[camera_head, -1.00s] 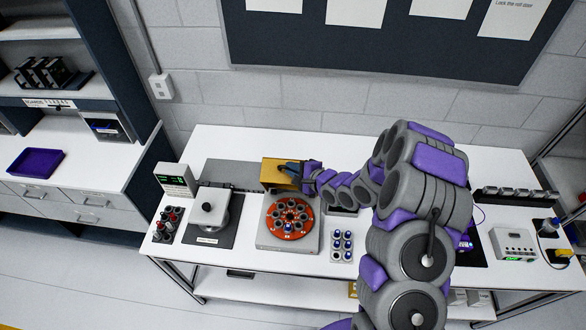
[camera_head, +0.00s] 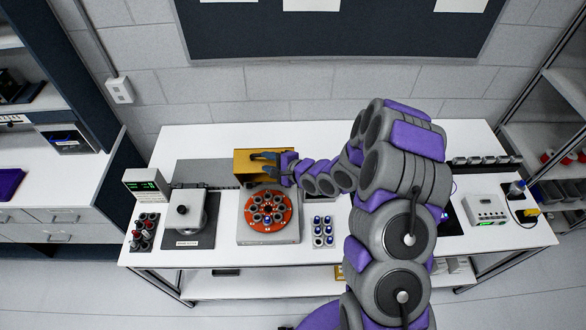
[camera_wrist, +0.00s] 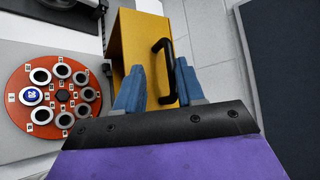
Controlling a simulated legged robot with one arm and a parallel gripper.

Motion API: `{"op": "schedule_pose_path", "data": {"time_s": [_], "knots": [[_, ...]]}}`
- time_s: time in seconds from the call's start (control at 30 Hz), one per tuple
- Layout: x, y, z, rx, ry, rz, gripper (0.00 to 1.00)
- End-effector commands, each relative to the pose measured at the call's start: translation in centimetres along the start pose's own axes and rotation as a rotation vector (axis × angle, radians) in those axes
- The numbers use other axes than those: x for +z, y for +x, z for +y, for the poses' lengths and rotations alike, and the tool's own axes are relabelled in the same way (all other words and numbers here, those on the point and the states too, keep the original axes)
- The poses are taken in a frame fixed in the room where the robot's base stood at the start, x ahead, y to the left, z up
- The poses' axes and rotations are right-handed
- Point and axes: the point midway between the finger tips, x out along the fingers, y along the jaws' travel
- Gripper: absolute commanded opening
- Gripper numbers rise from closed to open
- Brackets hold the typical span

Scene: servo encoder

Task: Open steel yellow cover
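The yellow cover (camera_head: 243,166) is a box shape at the back of the white table, behind the orange-red disc. In the wrist view its yellow side (camera_wrist: 136,36) carries a black bar handle (camera_wrist: 168,66). My gripper (camera_head: 260,161) is at the cover's front right in the head view and hides part of it. In the wrist view the two blue fingers of my gripper (camera_wrist: 158,66) are spread apart, with the handle showing between them. Contact with the handle cannot be told.
The orange-red disc (camera_head: 268,208) with round sockets sits on a grey base in front of the cover. A grey device with a black knob (camera_head: 184,210) and a display box (camera_head: 147,184) stand left. A tray of small cylinders (camera_head: 323,232) lies right of the disc.

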Motion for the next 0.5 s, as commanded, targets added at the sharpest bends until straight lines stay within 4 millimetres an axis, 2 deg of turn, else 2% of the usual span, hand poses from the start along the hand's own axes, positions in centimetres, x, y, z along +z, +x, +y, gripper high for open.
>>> {"op": "schedule_pose_path", "data": {"time_s": [0.5], "knots": [[-0.2, -9.9, 0.0, -0.001, 0.002, 0.005, 0.38]]}}
